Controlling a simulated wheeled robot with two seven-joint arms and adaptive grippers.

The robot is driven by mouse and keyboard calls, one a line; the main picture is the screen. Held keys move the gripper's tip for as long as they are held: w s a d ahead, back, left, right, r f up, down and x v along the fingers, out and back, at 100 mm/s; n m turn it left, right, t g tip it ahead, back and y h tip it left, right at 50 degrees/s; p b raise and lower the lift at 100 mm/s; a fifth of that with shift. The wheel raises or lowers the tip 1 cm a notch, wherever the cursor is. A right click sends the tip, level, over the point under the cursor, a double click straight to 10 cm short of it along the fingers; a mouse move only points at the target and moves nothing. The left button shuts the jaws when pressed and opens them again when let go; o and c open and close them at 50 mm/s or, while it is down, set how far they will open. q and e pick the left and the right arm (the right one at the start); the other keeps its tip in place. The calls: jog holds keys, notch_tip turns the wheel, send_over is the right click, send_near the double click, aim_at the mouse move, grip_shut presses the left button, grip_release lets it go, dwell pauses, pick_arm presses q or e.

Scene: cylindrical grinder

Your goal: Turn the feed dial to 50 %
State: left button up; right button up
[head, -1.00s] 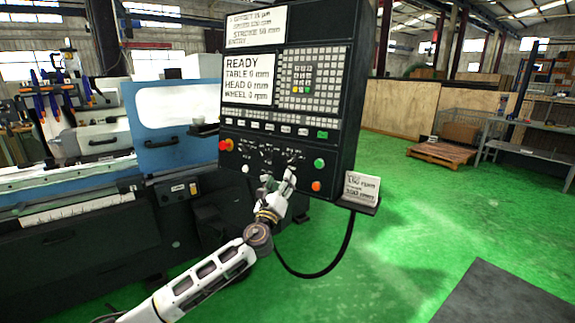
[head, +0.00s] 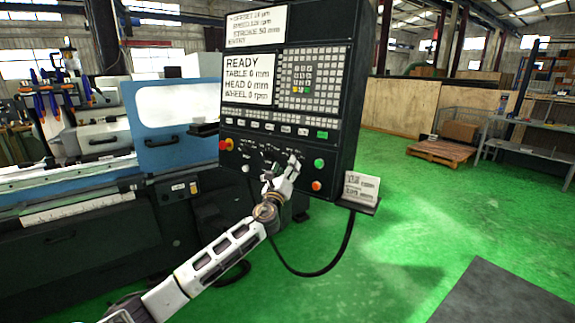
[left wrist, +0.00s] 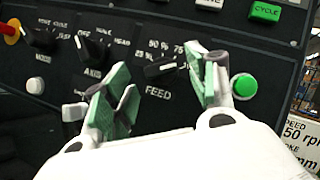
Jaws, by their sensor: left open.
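The feed dial (left wrist: 160,70) is a black knob above the word FEED in the left wrist view, with percent marks such as 50 % and 75 around its top. The knob's white line lies toward its right end; which mark it meets is hard to tell, as a finger covers part of the scale. My left gripper (left wrist: 155,92) is open, one green-padded finger at the dial's lower left and the other close on its right. The head view shows my left gripper (head: 281,172) at the control panel (head: 262,148), hiding the dial. My right gripper is out of view.
The AXIS dial (left wrist: 92,50) and the MODE dial (left wrist: 40,40) sit left of the feed dial. A green button (left wrist: 244,86) is just right of the right finger. A sign plate (head: 361,188) juts out at the panel's lower right.

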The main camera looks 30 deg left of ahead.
pick_arm(q)
jog(key=shift+x, duration=1.1)
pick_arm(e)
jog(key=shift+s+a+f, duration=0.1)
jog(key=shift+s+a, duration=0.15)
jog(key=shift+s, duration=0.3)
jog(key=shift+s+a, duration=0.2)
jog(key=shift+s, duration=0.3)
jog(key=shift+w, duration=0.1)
